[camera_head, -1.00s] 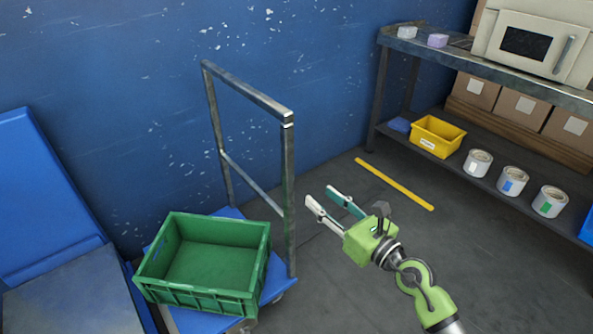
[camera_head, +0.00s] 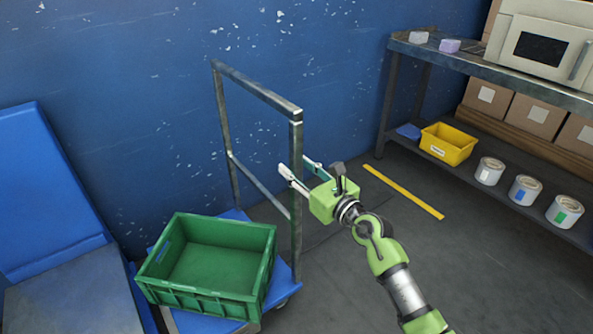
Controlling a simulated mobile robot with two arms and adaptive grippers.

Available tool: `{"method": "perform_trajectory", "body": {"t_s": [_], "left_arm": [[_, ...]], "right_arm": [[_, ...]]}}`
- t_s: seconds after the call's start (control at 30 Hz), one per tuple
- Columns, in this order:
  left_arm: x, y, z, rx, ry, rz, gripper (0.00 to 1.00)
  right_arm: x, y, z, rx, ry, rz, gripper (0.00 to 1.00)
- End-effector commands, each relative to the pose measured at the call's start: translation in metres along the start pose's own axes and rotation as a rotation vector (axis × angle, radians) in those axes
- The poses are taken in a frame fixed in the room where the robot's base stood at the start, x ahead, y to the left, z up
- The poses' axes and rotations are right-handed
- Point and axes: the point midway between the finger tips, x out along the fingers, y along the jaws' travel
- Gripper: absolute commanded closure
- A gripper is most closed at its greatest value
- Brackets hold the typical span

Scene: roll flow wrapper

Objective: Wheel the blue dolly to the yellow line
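The blue dolly (camera_head: 284,276) stands by the wall at the lower middle, with a grey metal push frame (camera_head: 258,88) upright on its right side. A green crate (camera_head: 215,262) sits on its deck and hides most of it. My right gripper (camera_head: 296,168) is open at the frame's near post. One finger passes in front of the post and the other shows just beyond it; I cannot tell whether they touch it. The yellow line (camera_head: 403,191) lies on the floor to the right of the dolly. My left gripper is not in view.
A metal shelf (camera_head: 490,72) on the right holds a microwave-like machine (camera_head: 541,45), a yellow bin (camera_head: 447,144), several cans and boxes. A blue-and-grey structure (camera_head: 50,200) stands close left of the dolly. The floor between dolly and line is clear.

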Motion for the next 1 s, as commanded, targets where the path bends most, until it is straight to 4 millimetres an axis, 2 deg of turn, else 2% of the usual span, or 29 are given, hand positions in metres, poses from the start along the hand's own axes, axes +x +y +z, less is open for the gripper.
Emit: {"method": "perform_trajectory", "body": {"t_s": [0.3, 0.37, 0.43, 0.47, 0.77, 1.0], "left_arm": [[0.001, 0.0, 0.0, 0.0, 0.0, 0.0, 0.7], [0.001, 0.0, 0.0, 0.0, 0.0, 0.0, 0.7], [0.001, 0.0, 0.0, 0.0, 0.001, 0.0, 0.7], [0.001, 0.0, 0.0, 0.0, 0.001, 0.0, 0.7], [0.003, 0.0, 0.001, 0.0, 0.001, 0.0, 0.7], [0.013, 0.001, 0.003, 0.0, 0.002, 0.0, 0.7]], "right_arm": [[0.003, 0.001, 0.0, 0.001, 0.0, 0.0, 0.64], [0.003, 0.001, 0.0, 0.001, 0.0, 0.0, 0.77], [0.003, 0.0, 0.0, 0.001, 0.0, 0.0, 0.95], [0.003, 0.0, 0.0, 0.001, 0.0, 0.0, 1.0], [0.003, -0.002, -0.001, 0.0, 0.0, 0.0, 1.0], [0.003, -0.017, -0.002, -0.001, 0.0, -0.003, 1.0]]}}
